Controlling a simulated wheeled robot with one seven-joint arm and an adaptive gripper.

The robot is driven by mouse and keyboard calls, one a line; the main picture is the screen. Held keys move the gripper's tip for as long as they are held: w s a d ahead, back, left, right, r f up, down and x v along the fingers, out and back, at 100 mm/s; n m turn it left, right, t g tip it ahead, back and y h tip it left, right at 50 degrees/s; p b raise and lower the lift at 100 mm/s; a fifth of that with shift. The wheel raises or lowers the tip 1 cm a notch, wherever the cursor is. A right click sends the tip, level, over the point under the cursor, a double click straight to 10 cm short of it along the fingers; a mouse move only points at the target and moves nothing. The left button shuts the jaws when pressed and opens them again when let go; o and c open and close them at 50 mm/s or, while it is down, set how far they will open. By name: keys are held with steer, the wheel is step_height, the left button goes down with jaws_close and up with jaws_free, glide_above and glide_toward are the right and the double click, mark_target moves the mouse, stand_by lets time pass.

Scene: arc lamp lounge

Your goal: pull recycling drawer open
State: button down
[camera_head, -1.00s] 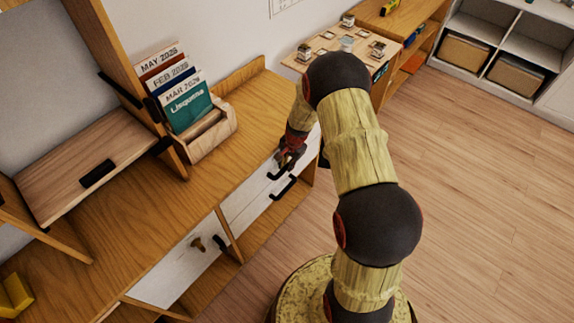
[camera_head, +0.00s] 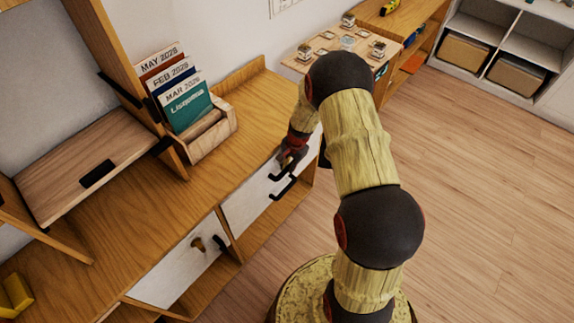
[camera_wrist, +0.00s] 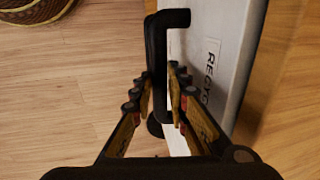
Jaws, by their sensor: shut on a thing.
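The white recycling drawer (camera_wrist: 204,40) fills the right of the wrist view, with part of its "RECYC" label readable. Its black bar handle (camera_wrist: 157,50) stands off the front and runs between my fingers. My gripper (camera_wrist: 158,88) is shut on this handle, one finger on each side. In the head view my gripper (camera_head: 287,164) is at the upper part of the white front (camera_head: 240,207) in the low wooden cabinet. The drawer looks closed, nearly flush with the cabinet. My gripper hides part of the handle there.
A second black handle (camera_head: 284,189) sits just below. Another white front (camera_head: 180,273) with a brass-coloured knob is to the left. A wooden file holder (camera_head: 212,138) stands on the cabinet top (camera_head: 130,225). The wooden floor (camera_head: 470,200) at right is clear.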

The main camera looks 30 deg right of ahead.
steer(key=s+d+b, duration=0.2)
steer(key=s+d, duration=0.2)
steer(key=s, duration=0.7)
steer(key=s+d+b, duration=0.1)
steer(key=s+d, duration=0.2)
steer(key=s, duration=0.8)
steer(key=shift+d+b, duration=0.4)
steer(key=c, duration=2)
jaws_free()
steer(key=shift+w, duration=0.1)
step_height(320, 180, up, 12)
steer(key=s, duration=0.2)
steer(key=shift+d, duration=0.45)
steer(key=shift+s+f, duration=0.1)
steer(key=shift+f, duration=0.05)
